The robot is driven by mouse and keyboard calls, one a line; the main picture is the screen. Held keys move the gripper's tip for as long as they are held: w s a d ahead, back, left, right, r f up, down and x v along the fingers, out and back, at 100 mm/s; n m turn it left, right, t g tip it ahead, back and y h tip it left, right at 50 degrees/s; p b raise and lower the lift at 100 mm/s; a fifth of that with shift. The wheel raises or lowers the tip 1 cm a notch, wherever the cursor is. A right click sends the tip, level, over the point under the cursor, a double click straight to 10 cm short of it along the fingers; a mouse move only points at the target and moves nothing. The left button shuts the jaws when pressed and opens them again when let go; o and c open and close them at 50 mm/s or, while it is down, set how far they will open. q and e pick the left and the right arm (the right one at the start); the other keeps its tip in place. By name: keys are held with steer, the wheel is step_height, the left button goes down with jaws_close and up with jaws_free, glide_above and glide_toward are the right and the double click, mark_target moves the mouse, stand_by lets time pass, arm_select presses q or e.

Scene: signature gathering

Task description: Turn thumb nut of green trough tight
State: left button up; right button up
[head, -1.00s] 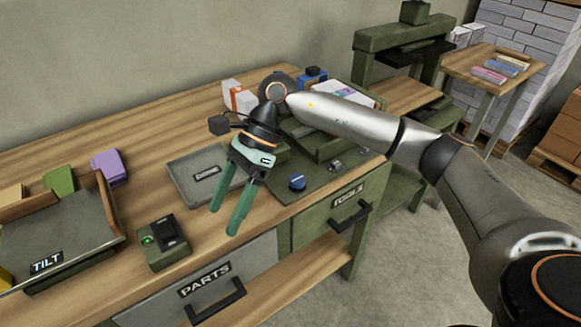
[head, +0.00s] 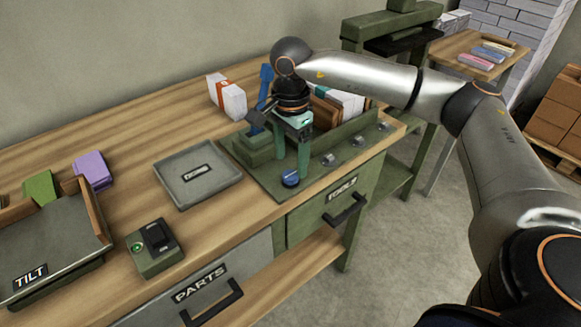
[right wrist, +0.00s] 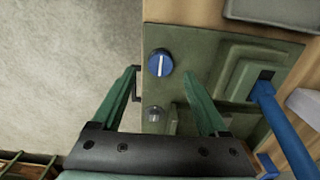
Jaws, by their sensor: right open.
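The thumb nut is a blue round knob with a white line (head: 290,179) on the front left of a green base plate (head: 256,177). The green trough (head: 352,132) stands on that plate and holds upright papers. My right gripper (head: 291,166) is open, pointing down above the nut. In the right wrist view the nut (right wrist: 160,63) lies between and just beyond the open fingertips (right wrist: 158,70), with its white line nearly upright in the picture. I see no contact. My left gripper is out of view.
Small clear knobs (head: 329,158) line the plate's front edge. A blue lever (head: 264,84) rises behind the gripper from a stepped green block (head: 253,150). A grey tray (head: 197,183), a switch box (head: 154,249) and a white box (head: 226,97) are to the left.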

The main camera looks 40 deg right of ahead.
mark_target(291, 175)
steer(key=shift+f, duration=1.8)
jaws_close()
